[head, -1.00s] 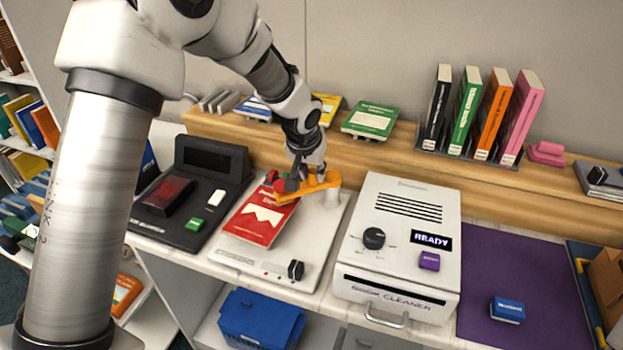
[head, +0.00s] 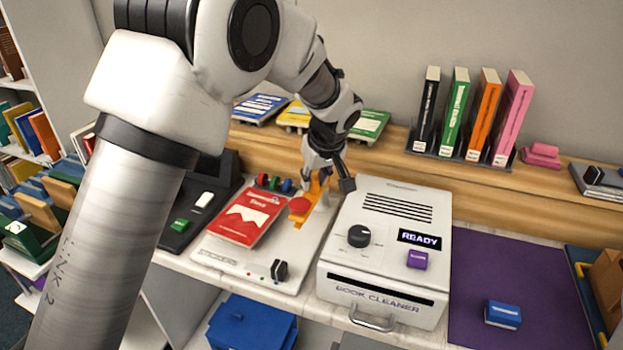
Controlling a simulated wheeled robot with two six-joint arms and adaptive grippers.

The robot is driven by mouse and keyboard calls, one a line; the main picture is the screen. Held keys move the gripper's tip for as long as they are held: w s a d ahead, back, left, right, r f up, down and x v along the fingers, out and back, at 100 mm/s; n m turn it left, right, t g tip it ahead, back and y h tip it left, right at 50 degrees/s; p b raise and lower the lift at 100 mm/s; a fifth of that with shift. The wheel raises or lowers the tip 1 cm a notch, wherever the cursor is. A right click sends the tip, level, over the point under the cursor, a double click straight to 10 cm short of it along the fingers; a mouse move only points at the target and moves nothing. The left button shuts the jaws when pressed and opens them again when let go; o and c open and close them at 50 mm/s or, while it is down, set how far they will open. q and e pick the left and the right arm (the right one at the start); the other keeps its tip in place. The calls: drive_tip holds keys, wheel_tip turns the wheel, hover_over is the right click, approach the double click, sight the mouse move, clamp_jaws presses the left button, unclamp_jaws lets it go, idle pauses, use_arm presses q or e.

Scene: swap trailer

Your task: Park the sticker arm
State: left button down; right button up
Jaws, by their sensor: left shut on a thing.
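The sticker arm (head: 307,211) is an orange bar with a round red pad (head: 299,205) at its near end. It stands beside the red book (head: 249,216), over the right part of the white station plate (head: 230,256). My left gripper (head: 325,181) is at the far part of the orange bar and shut on it; its fingers partly hide the bar. My right gripper is not in view.
The white book cleaner (head: 340,262), reading READY, stands close to the right of the sticker arm. Several small coloured knobs (head: 275,183) sit behind the red book. A black device (head: 183,215) is on the left. A purple mat (head: 535,270) is at the right.

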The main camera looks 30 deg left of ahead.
use_arm(q)
drive_tip(key=shift+d, duration=0.1)
idle(0.4)
drive_tip(key=c, duration=1.3)
unclamp_jaws()
drive_tip(key=o, duration=0.4)
drive_tip(key=shift+w+f, duration=0.1)
drive_tip(key=v, duration=1.2)
drive_tip(key=shift+w, duration=0.15)
